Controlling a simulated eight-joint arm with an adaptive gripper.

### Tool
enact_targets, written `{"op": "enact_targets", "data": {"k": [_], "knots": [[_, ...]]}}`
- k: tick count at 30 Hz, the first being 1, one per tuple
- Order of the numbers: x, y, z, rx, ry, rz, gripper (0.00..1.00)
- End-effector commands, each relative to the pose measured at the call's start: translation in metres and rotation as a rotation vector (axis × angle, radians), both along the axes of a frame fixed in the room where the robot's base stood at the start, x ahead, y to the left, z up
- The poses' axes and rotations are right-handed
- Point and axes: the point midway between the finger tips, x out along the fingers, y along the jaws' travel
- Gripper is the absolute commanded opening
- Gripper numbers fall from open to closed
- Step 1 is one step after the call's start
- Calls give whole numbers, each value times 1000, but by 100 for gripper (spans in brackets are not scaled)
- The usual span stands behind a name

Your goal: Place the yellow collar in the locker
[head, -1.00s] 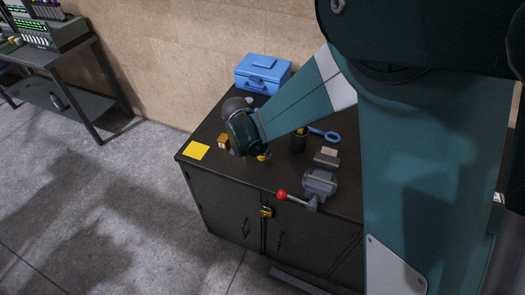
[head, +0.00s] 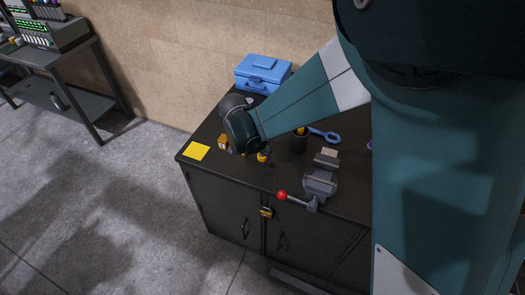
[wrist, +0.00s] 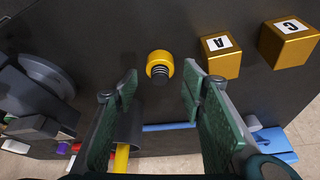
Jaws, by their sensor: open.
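The yellow collar (wrist: 159,63) is a short ring seen with a black threaded piece in its opening, on the dark bench top. In the head view a small yellow piece (head: 263,156) just right of my wrist looks like it. My gripper (wrist: 160,95) is open and empty, its green pads on either side of the view; the collar shows beyond the fingertips, between their lines, apart from them. The head view mostly hides my gripper behind my wrist. The dark cabinet (head: 222,205) under the bench top, perhaps the locker, has its doors shut and a yellow-black latch (head: 266,212).
Gold letter blocks (wrist: 222,57) stand right of the collar. A dark cup (head: 299,143), a blue wrench (head: 325,136) and a grey vise (head: 319,184) with a red-knobbed handle are to the right. A blue toolbox (head: 262,73) is at the back, a yellow square (head: 195,151) at the left corner.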

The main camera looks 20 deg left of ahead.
Motion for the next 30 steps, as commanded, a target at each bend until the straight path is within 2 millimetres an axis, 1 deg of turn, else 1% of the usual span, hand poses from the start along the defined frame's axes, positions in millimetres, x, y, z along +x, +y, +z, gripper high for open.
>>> {"op": "enact_targets", "data": {"k": [12, 18, 24, 30], "knots": [[-21, 7, 52, 0, 0, 2, 41], [-29, 10, 74, 1, 0, 1, 41], [-34, 12, 88, 0, 0, 1, 41], [-36, 13, 92, 0, 0, 1, 41]]}}
